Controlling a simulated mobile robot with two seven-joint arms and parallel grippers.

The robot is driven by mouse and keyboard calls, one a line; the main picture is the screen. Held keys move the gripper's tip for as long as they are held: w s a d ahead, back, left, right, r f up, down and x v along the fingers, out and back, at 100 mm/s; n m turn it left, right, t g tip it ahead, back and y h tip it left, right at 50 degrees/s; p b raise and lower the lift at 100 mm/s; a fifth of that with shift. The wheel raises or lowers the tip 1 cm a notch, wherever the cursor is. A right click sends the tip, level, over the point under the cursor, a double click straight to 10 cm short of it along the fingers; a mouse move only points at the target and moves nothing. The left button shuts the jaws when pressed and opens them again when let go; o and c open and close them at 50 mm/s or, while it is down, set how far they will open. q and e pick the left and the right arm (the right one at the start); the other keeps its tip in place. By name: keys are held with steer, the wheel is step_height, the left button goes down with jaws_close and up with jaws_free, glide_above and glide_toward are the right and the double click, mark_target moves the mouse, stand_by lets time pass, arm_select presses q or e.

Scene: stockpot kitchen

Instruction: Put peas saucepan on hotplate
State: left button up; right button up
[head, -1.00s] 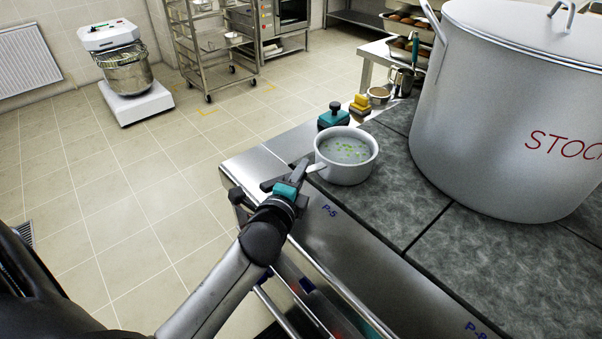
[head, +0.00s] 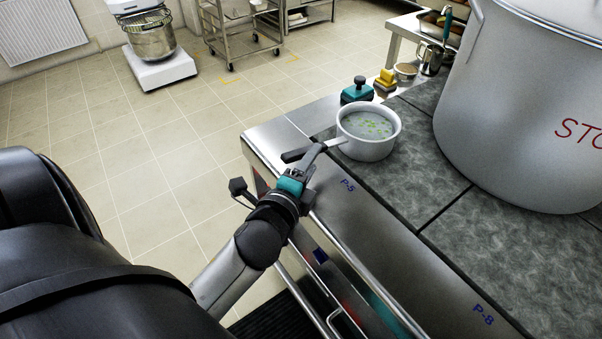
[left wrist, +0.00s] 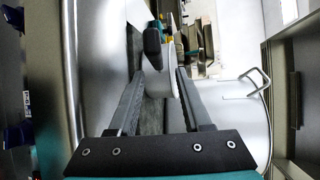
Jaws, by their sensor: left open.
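A white saucepan (head: 367,146) with green peas in pale liquid stands upright on the range top near its left corner. Its handle (head: 334,143) points left, toward my left gripper (head: 303,156). Dark mottled hotplate slabs (head: 400,190) cover the range top; labels P-5 and P-8 mark the steel front strip. My right gripper is not in view.
A large stockpot (head: 510,120) stands on the slabs to the right. A teal block with a dark knob (head: 357,91) and a yellow one (head: 385,80) sit behind the saucepan. A front rail (head: 360,270) runs along the range. The slab in front of the stockpot is clear.

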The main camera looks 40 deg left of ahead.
arm_select(q)
steer(key=shift+v, duration=2.65)
